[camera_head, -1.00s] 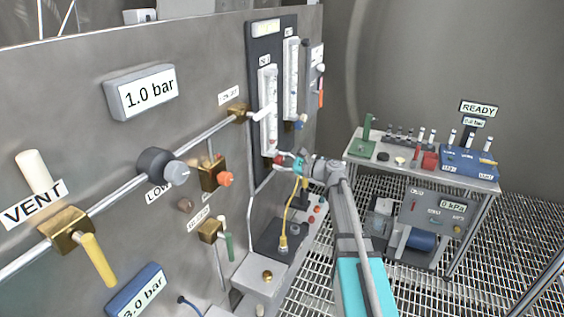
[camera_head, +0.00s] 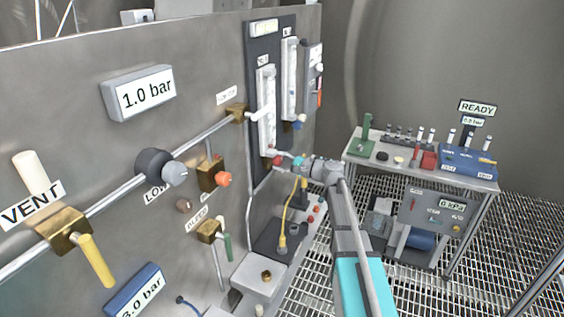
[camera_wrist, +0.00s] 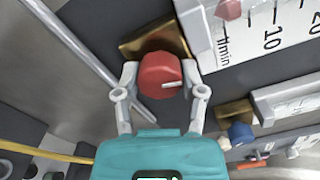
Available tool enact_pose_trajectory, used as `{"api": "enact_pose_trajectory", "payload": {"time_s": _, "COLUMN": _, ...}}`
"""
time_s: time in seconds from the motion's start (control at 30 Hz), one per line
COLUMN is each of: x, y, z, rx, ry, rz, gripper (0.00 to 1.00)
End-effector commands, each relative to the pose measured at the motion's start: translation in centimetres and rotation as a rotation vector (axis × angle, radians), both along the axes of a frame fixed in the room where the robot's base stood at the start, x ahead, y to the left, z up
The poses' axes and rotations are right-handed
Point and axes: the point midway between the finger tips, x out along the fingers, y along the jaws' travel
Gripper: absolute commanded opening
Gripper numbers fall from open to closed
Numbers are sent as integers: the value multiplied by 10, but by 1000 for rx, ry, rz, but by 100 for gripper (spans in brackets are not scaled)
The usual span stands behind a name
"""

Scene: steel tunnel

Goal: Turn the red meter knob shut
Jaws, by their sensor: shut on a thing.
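The red meter knob (camera_wrist: 160,76) is on a brass block (camera_wrist: 155,38) at the foot of a flow meter (camera_wrist: 255,28), in the wrist view. A pale pointer line shows on its face, pointing right. My gripper (camera_wrist: 159,85) has one finger on each side of the knob and is shut on it. In the head view the knob (camera_head: 277,161) is small at the bottom of the left meter tube (camera_head: 266,110), and my gripper (camera_head: 287,160) reaches it from the right.
A second meter with a blue knob (camera_wrist: 240,132) stands close to the right of my gripper. A silver pipe (camera_wrist: 85,55) runs along the left. A yellow cable (camera_head: 289,215) hangs below my arm. A bench (camera_head: 420,172) with small items stands at the right.

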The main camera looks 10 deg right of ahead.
Motion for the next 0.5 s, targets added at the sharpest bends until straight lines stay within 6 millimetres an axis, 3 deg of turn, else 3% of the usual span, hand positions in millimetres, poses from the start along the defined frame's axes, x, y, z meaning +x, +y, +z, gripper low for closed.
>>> {"api": "enact_pose_trajectory", "payload": {"time_s": 0.5, "x": -1, "y": 3, "z": 0, "rx": -129, "ry": -181, "rz": 7, "gripper": 5}}
